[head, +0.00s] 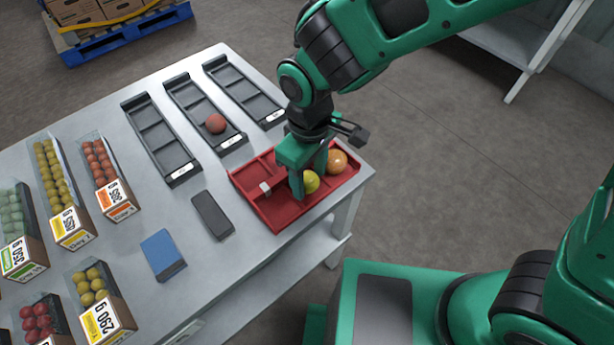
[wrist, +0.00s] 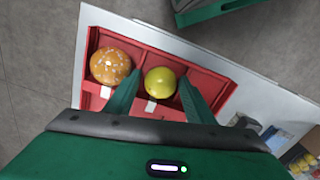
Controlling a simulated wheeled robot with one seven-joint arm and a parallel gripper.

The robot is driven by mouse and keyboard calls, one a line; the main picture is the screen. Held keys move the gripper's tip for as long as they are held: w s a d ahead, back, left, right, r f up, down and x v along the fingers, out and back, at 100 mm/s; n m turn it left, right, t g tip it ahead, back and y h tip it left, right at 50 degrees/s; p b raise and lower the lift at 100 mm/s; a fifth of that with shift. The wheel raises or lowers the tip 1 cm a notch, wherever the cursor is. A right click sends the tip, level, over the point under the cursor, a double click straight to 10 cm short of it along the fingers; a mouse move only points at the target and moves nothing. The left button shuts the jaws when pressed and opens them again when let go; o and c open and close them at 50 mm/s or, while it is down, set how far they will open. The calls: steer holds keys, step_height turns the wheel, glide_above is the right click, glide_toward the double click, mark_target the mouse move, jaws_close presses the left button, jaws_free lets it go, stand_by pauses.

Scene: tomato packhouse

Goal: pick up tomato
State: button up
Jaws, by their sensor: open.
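A yellow-green tomato (head: 311,183) lies in the red tray (head: 283,220); it also shows in the wrist view (wrist: 160,82). A larger orange round fruit with pale specks (head: 337,161) lies beside it in the tray, and in the wrist view (wrist: 110,66) it is to the left. My gripper (head: 311,185) is open over the tray. In the wrist view its two fingers (wrist: 156,92) stand on either side of the yellow-green tomato, with gaps visible. A red tomato (head: 215,123) lies in the middle black tray. Finger contact with the tray floor cannot be told.
Black trays (head: 158,137) stand at the back of the grey table (head: 130,207). A dark block (head: 212,214) and a blue block (head: 163,254) lie left of the red tray. Labelled boxes of small tomatoes (head: 118,200) fill the left side.

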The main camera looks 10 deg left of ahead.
steer(key=c, duration=0.5)
steer(key=shift+c, duration=0.2)
steer(key=shift+r, duration=0.1)
